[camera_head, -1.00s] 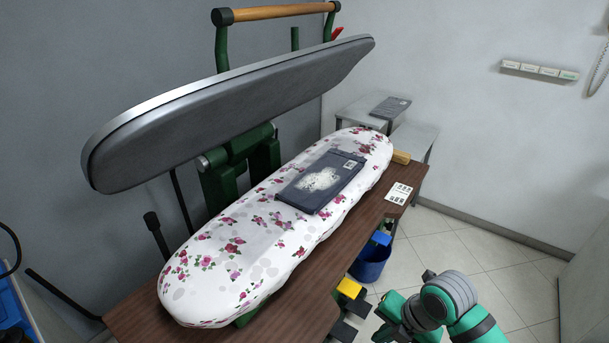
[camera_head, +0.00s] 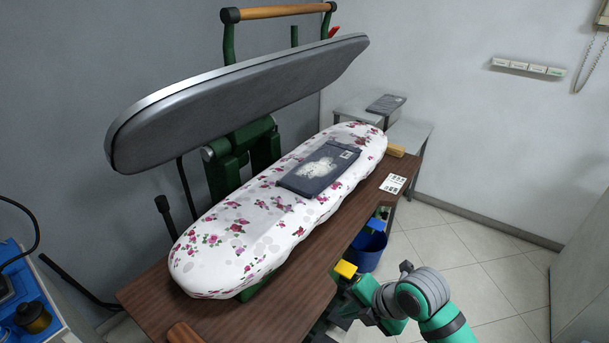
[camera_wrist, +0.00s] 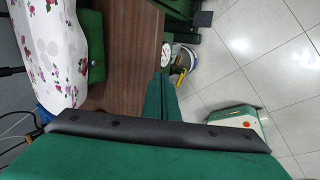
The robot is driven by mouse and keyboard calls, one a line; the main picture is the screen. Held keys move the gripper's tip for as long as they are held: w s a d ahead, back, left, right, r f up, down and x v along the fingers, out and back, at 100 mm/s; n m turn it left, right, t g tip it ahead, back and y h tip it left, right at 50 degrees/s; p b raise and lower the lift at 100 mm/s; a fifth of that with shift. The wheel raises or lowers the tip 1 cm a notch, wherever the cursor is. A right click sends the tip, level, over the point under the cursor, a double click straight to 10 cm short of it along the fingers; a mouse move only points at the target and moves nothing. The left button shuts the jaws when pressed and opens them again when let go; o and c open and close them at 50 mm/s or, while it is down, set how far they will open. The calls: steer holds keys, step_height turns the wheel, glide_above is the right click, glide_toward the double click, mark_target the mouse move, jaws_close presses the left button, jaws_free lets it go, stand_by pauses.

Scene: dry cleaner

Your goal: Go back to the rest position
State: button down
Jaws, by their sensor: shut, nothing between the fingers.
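My gripper (camera_wrist: 160,98) shows in the wrist view as two green fingers together, with nothing between them. They are over the floor just beside the brown table edge. In the head view my green and grey arm is at the bottom right, beside the table's front edge and apart from the board. The fingers are hard to make out there.
The ironing press stands open, its grey upper plate (camera_head: 240,95) raised above the floral board (camera_head: 240,235). A dark folded packet (camera_head: 320,168) lies on the board. The brown table (camera_head: 155,295) carries the press. A blue bin (camera_head: 366,252) stands below. Floor is free at right.

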steer(key=w+a+r+m+t+y, duration=0.1)
steer(key=w+a+r+m+t, duration=0.3)
steer(key=a, duration=0.3)
steer(key=w+a+r+m+t+y, duration=0.2)
steer(key=a+r+m+t, duration=0.2)
steer(key=a+m, duration=0.25)
steer(key=w+a+r+m+t+y, duration=0.1)
steer(key=w+a+r+m+t, duration=0.1)
steer(key=a+r+m+t, duration=0.45)
steer(key=s+d+f+m+g+h, duration=0.2)
steer(key=s+f+m+h, duration=0.75)
steer(key=s+f, duration=0.65)
steer(key=s+d+f, duration=0.2)
steer(key=s+d, duration=0.1)
steer(key=s, duration=0.8)
steer(key=s+d+f+m+g, duration=0.1)
steer(key=s+d, duration=0.3)
steer(key=s, duration=0.8)
steer(key=shift+s+d+f+y, duration=0.15)
steer(key=shift+s+f+y, duration=0.25)
steer(key=shift+f, duration=0.3)
steer(key=shift+m, duration=0.25)
